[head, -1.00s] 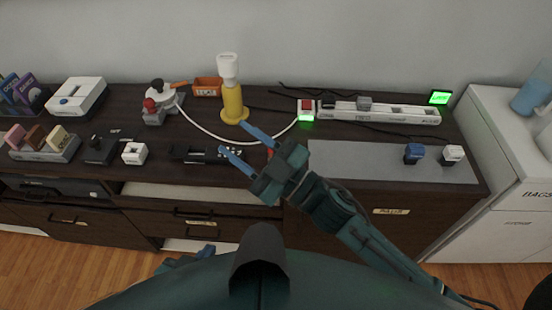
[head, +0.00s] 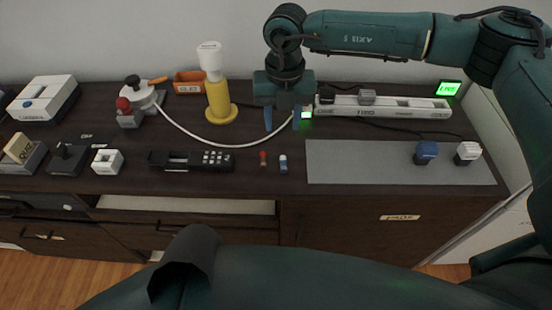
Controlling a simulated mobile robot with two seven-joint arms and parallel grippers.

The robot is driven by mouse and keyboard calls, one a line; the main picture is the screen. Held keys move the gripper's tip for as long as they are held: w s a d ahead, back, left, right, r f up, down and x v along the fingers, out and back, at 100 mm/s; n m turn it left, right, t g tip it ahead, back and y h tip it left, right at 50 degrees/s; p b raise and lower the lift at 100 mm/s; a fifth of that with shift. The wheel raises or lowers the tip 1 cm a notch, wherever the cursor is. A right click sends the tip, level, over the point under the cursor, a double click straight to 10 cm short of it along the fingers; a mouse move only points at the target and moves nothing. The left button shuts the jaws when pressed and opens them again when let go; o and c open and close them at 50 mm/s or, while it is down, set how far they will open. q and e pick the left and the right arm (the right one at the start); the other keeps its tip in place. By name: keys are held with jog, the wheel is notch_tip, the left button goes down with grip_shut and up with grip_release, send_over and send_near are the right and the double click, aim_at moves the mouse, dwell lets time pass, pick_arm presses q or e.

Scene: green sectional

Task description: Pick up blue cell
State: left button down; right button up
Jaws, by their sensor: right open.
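The blue cell (head: 283,164) is a small upright cylinder with a blue and white body, standing on the dark cabinet top near its front edge. A similar red cell (head: 263,159) stands just to its left. My right gripper (head: 282,120) points down over the cabinet top, behind the blue cell in the picture. Its two blue fingers are apart, with nothing between them. The gripper does not touch the blue cell. My left gripper is out of view.
A black device with buttons (head: 218,159) lies left of the cells. A yellow and white bottle-like object (head: 217,95) stands behind, with a white cable (head: 200,139) curving past. A grey mat (head: 360,165) lies right, bearing a blue-topped (head: 426,152) and a white-topped piece (head: 467,152).

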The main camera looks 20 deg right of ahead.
send_over(283, 161)
notch_tip(283, 161, down, 7)
jog(key=shift+s+f, duration=0.1)
jog(key=shift+s, duration=0.05)
jog(key=shift+f+p, duration=0.35)
jog(key=shift+f, duration=2.4)
grip_shut()
